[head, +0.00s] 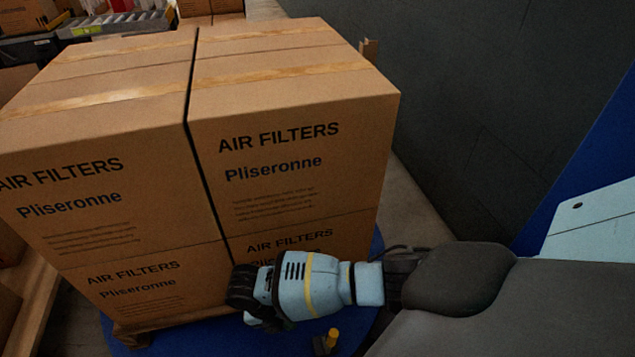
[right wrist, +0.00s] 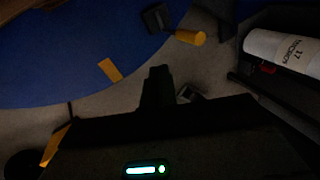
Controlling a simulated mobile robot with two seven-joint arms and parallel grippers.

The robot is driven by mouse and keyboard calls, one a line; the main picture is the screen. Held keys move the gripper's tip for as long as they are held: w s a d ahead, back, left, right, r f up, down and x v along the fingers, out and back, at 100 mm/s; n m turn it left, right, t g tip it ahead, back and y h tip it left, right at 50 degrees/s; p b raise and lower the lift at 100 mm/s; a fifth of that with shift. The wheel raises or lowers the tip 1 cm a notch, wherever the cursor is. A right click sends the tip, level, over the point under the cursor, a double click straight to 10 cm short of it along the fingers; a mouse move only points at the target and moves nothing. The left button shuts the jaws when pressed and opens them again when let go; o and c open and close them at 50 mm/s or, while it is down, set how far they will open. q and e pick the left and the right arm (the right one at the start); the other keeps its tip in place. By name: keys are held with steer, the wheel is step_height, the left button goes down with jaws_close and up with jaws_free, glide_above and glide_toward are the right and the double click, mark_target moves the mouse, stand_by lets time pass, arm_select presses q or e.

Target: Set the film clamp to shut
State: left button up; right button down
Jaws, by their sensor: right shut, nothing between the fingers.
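A small black fitting with a yellow-tipped lever (head: 327,341), which looks like the film clamp, stands low at the bottom edge of the head view. The lever sticks up there. In the right wrist view the same kind of black block with its yellow lever (right wrist: 185,36) is at the top, beside the blue disc. My right gripper (head: 240,292) is in front of the lower boxes, left of the lever and apart from it. Its dark fingers (right wrist: 158,80) are together and empty. Whether the clamp is open or shut is unclear. My left gripper is out of view.
Stacked air filter boxes (head: 290,110) fill the left and middle, on a blue round base (head: 180,343). A white film roll (right wrist: 285,52) marked 17 micron is at the right wrist view's upper right. A dark wall (head: 480,100) stands at right.

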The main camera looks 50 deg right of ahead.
steer(key=s+d+f+b, duration=0.3)
steer(key=s+d+f, duration=0.2)
steer(key=f, duration=0.4)
steer(key=shift+d+f+b, duration=0.25)
steer(key=shift+f+b, duration=0.1)
steer(key=shift+f, duration=0.05)
steer(key=shift+d, duration=0.1)
